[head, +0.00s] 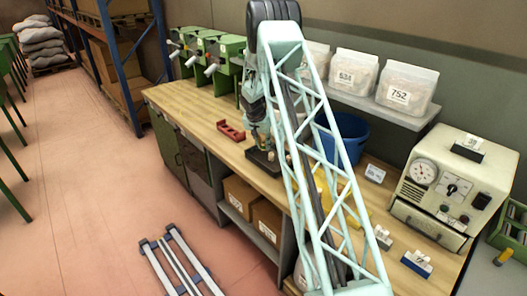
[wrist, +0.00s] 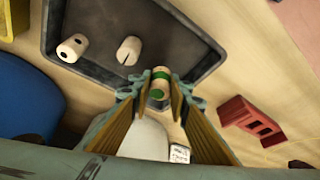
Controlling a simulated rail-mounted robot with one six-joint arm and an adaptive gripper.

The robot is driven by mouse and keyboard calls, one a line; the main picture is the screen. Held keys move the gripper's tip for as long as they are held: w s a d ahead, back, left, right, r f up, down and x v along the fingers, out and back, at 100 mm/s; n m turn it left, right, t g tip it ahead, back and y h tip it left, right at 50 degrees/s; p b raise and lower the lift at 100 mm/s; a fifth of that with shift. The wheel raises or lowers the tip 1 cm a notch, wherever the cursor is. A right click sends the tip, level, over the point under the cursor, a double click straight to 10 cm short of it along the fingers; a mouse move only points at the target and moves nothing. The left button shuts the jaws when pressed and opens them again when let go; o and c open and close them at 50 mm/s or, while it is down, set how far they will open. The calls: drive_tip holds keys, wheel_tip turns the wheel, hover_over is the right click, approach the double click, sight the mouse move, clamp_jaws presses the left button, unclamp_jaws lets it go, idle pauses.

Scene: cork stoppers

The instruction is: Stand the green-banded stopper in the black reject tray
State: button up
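The green-banded stopper (wrist: 160,74) is pale cork with green markings. It sits between the fingertips of my gripper (wrist: 160,88), which look closed on its sides. The black reject tray (wrist: 92,74) lies behind it in the wrist view, and the stopper overlaps the tray's near part. I cannot tell whether it touches the tray floor. Two other pale stoppers are in the tray: one lying with dark spots (wrist: 72,47) and one with a dark slit (wrist: 129,50). In the head view my gripper (head: 262,140) is over the black tray (head: 262,164), and the green-banded stopper cannot be made out.
A red holed block (head: 231,131) lies left of the tray in the head view. A blue bin (head: 352,138) stands to the right, with a yellow object partly behind my arm. A gauge box (head: 450,185) stands at the bench's right end. Bare wood lies left of the red block.

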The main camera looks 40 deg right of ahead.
sight(263, 149)
drive_tip(key=shift+f, duration=1.7)
drive_tip(key=shift+f, duration=0.2)
drive_tip(key=o, duration=0.3)
drive_tip(key=shift+r, duration=0.2)
drive_tip(key=shift+r, duration=0.15)
drive_tip(key=shift+v, duration=5.8)
drive_tip(key=shift+a+r, duration=0.1)
drive_tip(key=shift+a, duration=0.05)
